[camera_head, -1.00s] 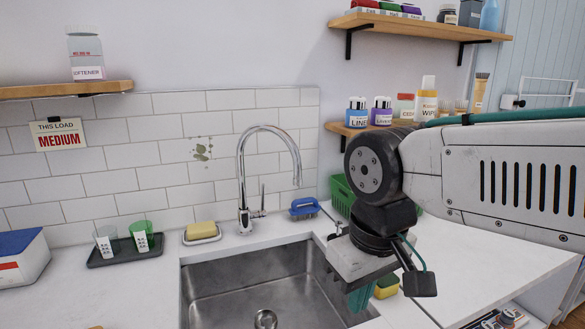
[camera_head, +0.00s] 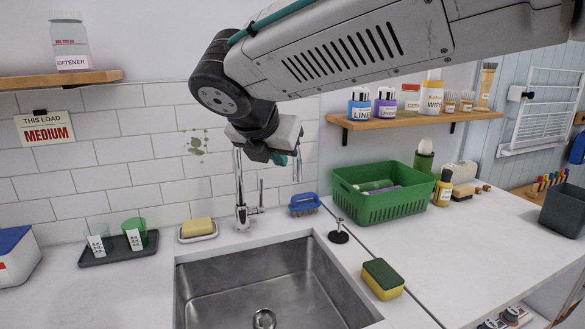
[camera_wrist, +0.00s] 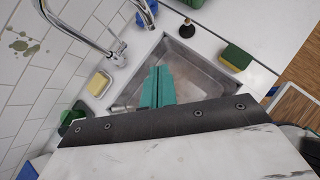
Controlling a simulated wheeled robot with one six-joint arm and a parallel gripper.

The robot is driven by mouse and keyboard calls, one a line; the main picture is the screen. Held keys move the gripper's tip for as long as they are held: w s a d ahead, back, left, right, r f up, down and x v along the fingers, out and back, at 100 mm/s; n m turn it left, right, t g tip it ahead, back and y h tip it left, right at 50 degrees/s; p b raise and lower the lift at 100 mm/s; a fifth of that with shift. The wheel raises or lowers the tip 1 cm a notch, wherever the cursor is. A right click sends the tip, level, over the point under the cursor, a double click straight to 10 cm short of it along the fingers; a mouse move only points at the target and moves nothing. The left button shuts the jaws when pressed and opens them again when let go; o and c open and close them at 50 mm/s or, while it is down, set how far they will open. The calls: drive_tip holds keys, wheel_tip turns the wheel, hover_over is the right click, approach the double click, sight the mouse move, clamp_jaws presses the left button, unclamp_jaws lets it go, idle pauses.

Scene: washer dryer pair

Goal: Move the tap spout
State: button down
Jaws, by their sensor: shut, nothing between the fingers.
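The chrome tap (camera_head: 240,190) stands behind the sink with its base upright. Its gooseneck arch is mostly hidden behind my gripper in the head view, and the downturned spout end (camera_head: 297,165) shows just right of it. In the wrist view the tap spout (camera_wrist: 75,32) curves across the upper left, apart from the fingers. My gripper (camera_head: 280,158) is in front of or beside the arch; the head view does not show whether it touches. Its teal fingers (camera_wrist: 158,88) are together and empty, over the sink in the wrist view.
The steel sink (camera_head: 250,275) lies below. A sponge on a dish (camera_head: 198,229), a blue brush (camera_head: 303,205), a black sink plug (camera_head: 339,232) and a green-yellow sponge (camera_head: 382,279) surround it. A green basket (camera_head: 380,208) stands right. Shelves hang on both sides.

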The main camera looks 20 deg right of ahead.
sight(299, 171)
drive_tip(key=shift+n, duration=0.4)
drive_tip(key=x, duration=0.4)
drive_tip(key=w+r+x, duration=0.1)
drive_tip(key=x, duration=0.3)
drive_tip(key=w+r+x, duration=0.1)
drive_tip(key=x, duration=0.3)
drive_tip(key=shift+d, duration=0.25)
drive_tip(key=shift+w+d, duration=0.25)
drive_tip(key=shift+w, duration=0.2)
drive_tip(key=shift+w+d, duration=0.45)
drive_tip(key=shift+d, duration=0.35)
drive_tip(key=shift+s+a, duration=0.15)
